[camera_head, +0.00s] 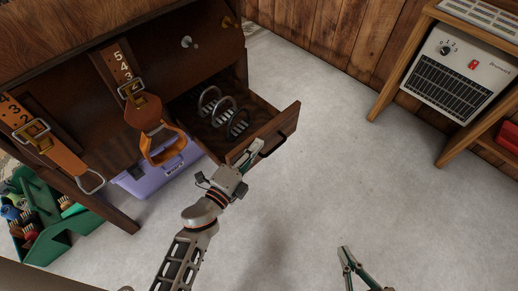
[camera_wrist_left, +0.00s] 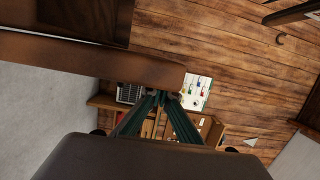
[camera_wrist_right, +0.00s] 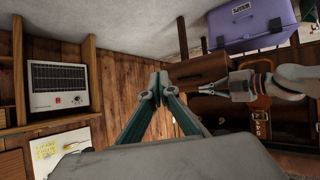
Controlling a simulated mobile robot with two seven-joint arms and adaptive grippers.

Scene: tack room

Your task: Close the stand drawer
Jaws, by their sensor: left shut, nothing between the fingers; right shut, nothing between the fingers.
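The stand drawer (camera_head: 268,134) is pulled out from the dark wooden stand (camera_head: 60,45), with several metal rings standing inside it. In the left wrist view its wooden front (camera_wrist_left: 90,62) crosses the picture. My left gripper (camera_head: 256,148) is shut and empty at the outer face of the drawer front, beside the dark handle (camera_head: 277,146); I cannot tell whether it touches. My right gripper (camera_head: 344,250) is shut and empty over the open floor at lower right, away from the drawer. It also shows in the right wrist view (camera_wrist_right: 157,82).
Leather straps with buckles (camera_head: 146,110) hang at the stand's front. A purple box (camera_head: 150,178) sits under the stand and a green crate (camera_head: 55,232) stands at left. The floor between is clear.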

